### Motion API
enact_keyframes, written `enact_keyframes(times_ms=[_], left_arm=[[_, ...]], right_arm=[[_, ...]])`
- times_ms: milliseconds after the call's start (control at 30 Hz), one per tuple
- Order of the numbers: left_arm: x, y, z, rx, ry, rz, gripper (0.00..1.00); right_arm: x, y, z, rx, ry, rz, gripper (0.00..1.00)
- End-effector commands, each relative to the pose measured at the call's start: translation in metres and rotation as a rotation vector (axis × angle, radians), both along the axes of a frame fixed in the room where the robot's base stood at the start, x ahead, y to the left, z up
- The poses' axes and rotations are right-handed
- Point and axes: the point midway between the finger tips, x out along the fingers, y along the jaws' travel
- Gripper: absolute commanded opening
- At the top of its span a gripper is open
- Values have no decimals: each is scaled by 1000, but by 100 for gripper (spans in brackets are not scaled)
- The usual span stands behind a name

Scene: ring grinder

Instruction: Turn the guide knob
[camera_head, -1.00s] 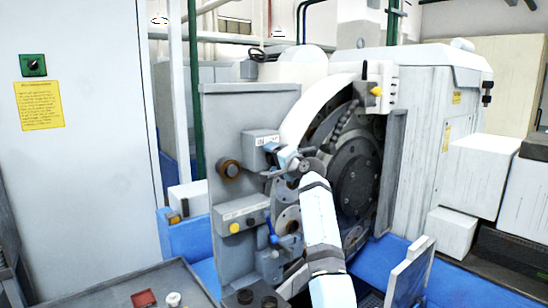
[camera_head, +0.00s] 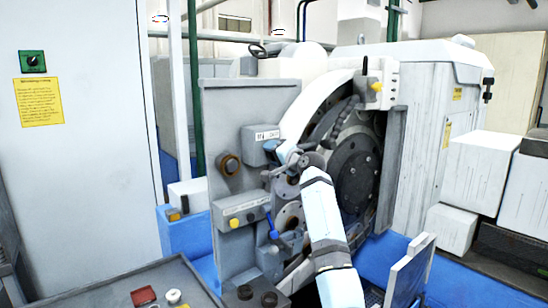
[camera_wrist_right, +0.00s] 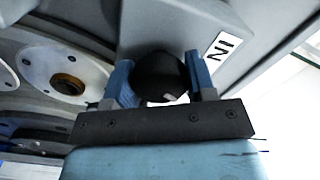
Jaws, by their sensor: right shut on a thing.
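The guide knob is a dark round knob (camera_wrist_right: 160,77) on the grey housing, next to a white label reading "IN" in the right wrist view. My right gripper (camera_wrist_right: 162,82) is shut on it, with one blue finger on each side. In the head view my right gripper (camera_head: 276,172) reaches in from the lower right, just below the labelled grey box (camera_head: 262,148). There the gripper largely hides the knob. My left gripper is not in view.
A brown round knob (camera_head: 228,164) sits left of my gripper. Below are a yellow button (camera_head: 234,223) and a blue lever (camera_head: 271,226). The large dark grinding disc (camera_head: 358,170) lies behind my right arm. A grey console (camera_head: 110,290) fills the lower left.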

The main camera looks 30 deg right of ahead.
Motion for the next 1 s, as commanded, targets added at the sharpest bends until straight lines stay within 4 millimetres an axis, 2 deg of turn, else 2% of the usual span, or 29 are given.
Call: enact_keyframes(times_ms=[100, 400, 667, 1000], left_arm=[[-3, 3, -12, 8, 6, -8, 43], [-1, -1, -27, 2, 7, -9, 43], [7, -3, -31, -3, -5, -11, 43], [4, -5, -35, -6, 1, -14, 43]], right_arm=[[0, -1, -4, -100, -7, -2, 27], [0, -2, -3, -384, -28, -1, 27], [0, -1, -2, -629, -47, -1, 27], [0, -1, -1, -900, -69, 0, 27]])
